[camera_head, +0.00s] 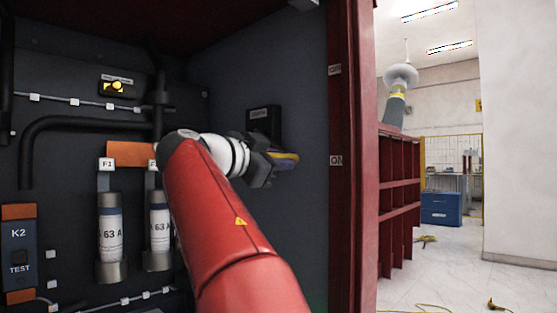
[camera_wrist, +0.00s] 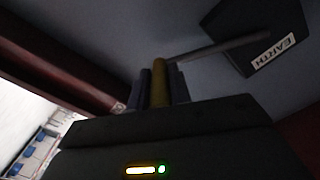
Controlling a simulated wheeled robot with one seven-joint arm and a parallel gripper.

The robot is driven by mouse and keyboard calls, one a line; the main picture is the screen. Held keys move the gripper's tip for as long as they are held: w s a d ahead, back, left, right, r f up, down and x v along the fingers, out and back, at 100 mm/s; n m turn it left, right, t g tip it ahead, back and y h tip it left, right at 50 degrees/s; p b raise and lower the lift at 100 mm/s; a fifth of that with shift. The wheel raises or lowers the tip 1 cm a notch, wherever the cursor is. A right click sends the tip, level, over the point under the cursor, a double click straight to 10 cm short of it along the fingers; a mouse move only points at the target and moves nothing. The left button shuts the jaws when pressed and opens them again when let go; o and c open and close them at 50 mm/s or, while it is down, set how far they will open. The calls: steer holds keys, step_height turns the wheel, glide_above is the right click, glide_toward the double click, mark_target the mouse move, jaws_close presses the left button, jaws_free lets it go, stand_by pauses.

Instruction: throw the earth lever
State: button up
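The earth lever's dark housing (camera_head: 264,122) is on the cabinet's inner wall, right of my arm. In the wrist view its black box with the white EARTH label (camera_wrist: 273,52) is at upper right. A grey rod (camera_wrist: 215,47) runs left from it to a yellow handle (camera_wrist: 159,78). My gripper (camera_head: 272,165) is at the handle, whose yellow (camera_head: 286,156) shows at the fingers. In the wrist view my gripper's dark fingers (camera_wrist: 158,88) stand close on both sides of the handle, shut on it. The handle's lower part is hidden by the gripper body.
The red cabinet post (camera_head: 343,200) with ON labels stands just right of my gripper. Fuses (camera_head: 110,240), a K2 TEST unit (camera_head: 20,250) and thick black pipes are at left. Beyond the post are red shelving (camera_head: 398,190) and open floor with yellow cables.

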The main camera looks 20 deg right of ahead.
jaws_close()
steer(key=shift+r, duration=0.15)
steer(key=shift+s+d+r, duration=0.15)
steer(key=shift+s+r, duration=0.2)
steer(key=shift+r, duration=0.4)
steer(key=shift+n, duration=0.8)
steer(key=shift+s+d+r+p, duration=0.1)
steer(key=shift+s+r+p, duration=0.15)
steer(key=shift+r, duration=0.7)
steer(key=shift+s+d+r+p, duration=0.1)
steer(key=shift+r+p, duration=0.3)
steer(key=shift+r, duration=0.5)
steer(key=shift+s+r+p, duration=0.2)
steer(key=shift+r+p, duration=0.1)
steer(key=shift+r, duration=0.65)
steer(key=o, duration=0.8)
jaws_free()
steer(key=shift+a, duration=0.1)
